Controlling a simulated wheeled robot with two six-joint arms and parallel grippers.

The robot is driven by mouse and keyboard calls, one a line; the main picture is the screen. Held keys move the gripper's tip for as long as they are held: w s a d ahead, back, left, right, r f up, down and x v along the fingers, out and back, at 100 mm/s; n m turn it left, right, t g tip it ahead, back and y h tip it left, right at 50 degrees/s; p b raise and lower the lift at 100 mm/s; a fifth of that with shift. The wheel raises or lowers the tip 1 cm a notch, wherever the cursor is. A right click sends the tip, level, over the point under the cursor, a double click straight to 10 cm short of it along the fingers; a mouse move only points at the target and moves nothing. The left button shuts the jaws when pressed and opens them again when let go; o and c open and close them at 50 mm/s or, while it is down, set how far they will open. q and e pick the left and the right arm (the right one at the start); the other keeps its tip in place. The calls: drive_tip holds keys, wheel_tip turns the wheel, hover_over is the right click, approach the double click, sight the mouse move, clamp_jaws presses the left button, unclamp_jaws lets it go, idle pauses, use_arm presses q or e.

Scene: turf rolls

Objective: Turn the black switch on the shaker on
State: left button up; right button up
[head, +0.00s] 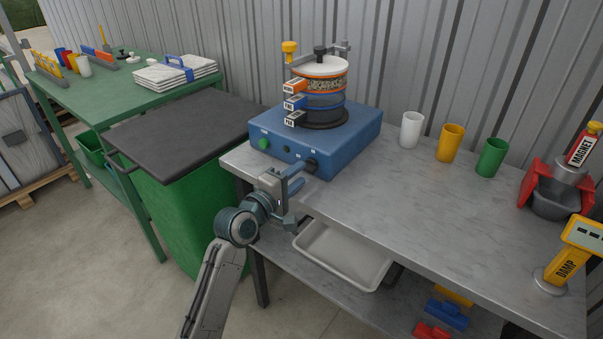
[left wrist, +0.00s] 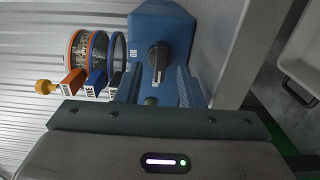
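The shaker (head: 345,140) is a blue box with a stack of round sieves on top, on the grey bench. Its black switch (head: 310,165) sits at the right end of the front face. In the left wrist view the black switch (left wrist: 159,54) is a round knob with a light pointer line, lying ahead of the gap between my fingers. My left gripper (head: 299,179) is open and empty in front of the switch; its blue fingers also show in the left wrist view (left wrist: 158,82). I see no contact. My right gripper is not in view.
A green button (head: 263,143) is on the shaker's left front. White (head: 410,130), yellow (head: 450,143) and green (head: 491,158) cups stand to the right. A white tray (head: 342,255) lies below the bench top. A dark-lidded green bin (head: 190,212) stands left.

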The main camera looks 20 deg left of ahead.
sight(309, 167)
use_arm(q)
drive_tip(key=shift+x, duration=1.1)
clamp_jaws()
